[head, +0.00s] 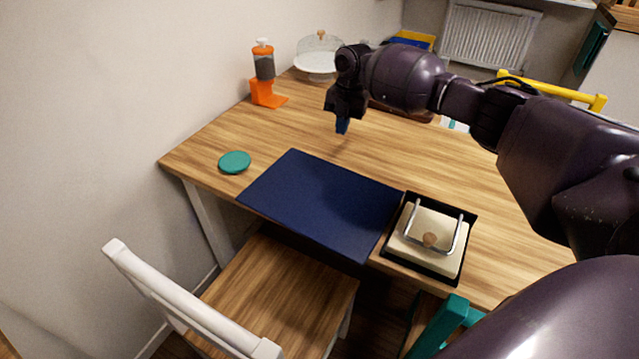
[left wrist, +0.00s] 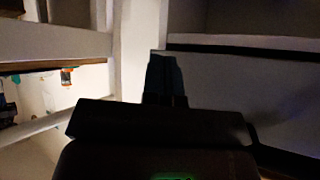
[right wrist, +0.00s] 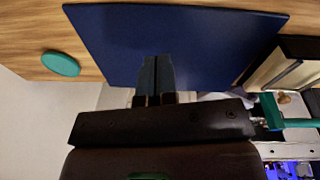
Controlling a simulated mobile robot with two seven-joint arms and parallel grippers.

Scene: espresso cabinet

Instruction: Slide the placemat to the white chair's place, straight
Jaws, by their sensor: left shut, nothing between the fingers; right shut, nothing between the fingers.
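The dark blue placemat (head: 320,203) lies on the wooden table, its near edge along the table edge in front of the white chair (head: 187,308). It sits slightly turned in the head view, between a green coaster and a black tray. My right gripper (head: 342,126) is shut and empty, above the table beyond the placemat's far edge, apart from it. The right wrist view also shows the placemat (right wrist: 170,45) behind the shut fingers (right wrist: 155,75). My left gripper (left wrist: 166,75) shows only in the left wrist view, shut and empty, away from the table.
The green coaster (head: 234,162) lies left of the placemat. The black tray (head: 420,268) with a napkin holder is close to its right side. An orange dispenser (head: 265,75) and a domed cake stand (head: 318,58) stand at the back. The table (head: 250,130) is bare between them and the placemat.

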